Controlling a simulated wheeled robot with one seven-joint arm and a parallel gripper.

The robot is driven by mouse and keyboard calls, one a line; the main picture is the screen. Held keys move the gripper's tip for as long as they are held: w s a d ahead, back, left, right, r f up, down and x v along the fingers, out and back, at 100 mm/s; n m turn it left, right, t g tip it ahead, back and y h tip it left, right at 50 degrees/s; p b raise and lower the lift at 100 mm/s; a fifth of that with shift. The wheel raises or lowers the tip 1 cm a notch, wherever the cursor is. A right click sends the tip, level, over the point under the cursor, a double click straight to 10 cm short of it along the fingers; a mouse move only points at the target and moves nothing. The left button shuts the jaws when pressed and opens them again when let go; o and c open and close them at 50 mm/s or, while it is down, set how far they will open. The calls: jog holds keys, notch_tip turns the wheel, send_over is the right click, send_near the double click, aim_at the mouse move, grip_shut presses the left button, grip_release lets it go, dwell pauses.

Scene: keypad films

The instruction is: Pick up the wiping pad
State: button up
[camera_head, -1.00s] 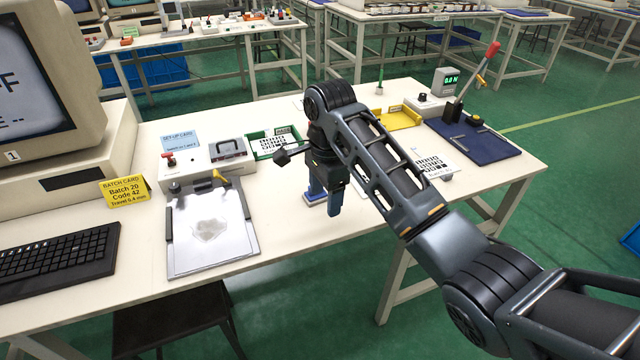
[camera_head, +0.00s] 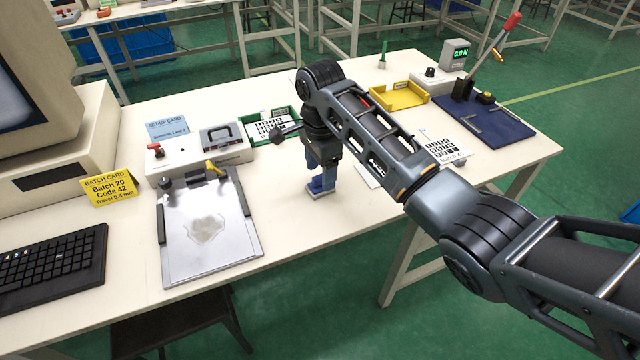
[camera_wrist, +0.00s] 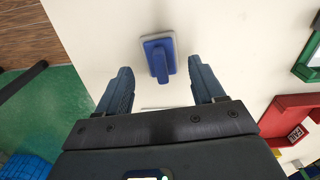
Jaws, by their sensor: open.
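The wiping pad is a small blue block with a raised blue handle and a pale base. In the wrist view the wiping pad (camera_wrist: 159,58) lies on the white table just beyond and between my fingertips. My gripper (camera_wrist: 160,84) is open and empty, with one dark blue finger on each side. In the head view my gripper (camera_head: 322,178) points down over the table, and the wiping pad (camera_head: 318,190) shows at its fingers, partly hidden by them. I cannot tell the exact height between the fingers and the pad.
A metal plate fixture (camera_head: 208,240) and a control box (camera_head: 200,150) stand left of my gripper. A green tray (camera_head: 284,114) is behind it. A yellow tray (camera_head: 400,96) and a blue mat with a lever press (camera_head: 490,125) are to the right. The table's front edge is clear.

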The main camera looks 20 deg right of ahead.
jog(key=shift+f, duration=1.4)
jog(key=shift+c, duration=0.3)
jog(key=c, duration=1.1)
jog(key=shift+o, duration=0.2)
jog(key=shift+r, duration=0.1)
notch_tip(320, 180, up, 4)
jog(key=shift+w+r, duration=0.1)
jog(key=shift+r, duration=0.05)
jog(key=s+d+r+p, duration=0.6)
jog(key=s+d, duration=0.2)
jog(key=shift+s+r, duration=0.25)
jog(key=shift+s, duration=0.05)
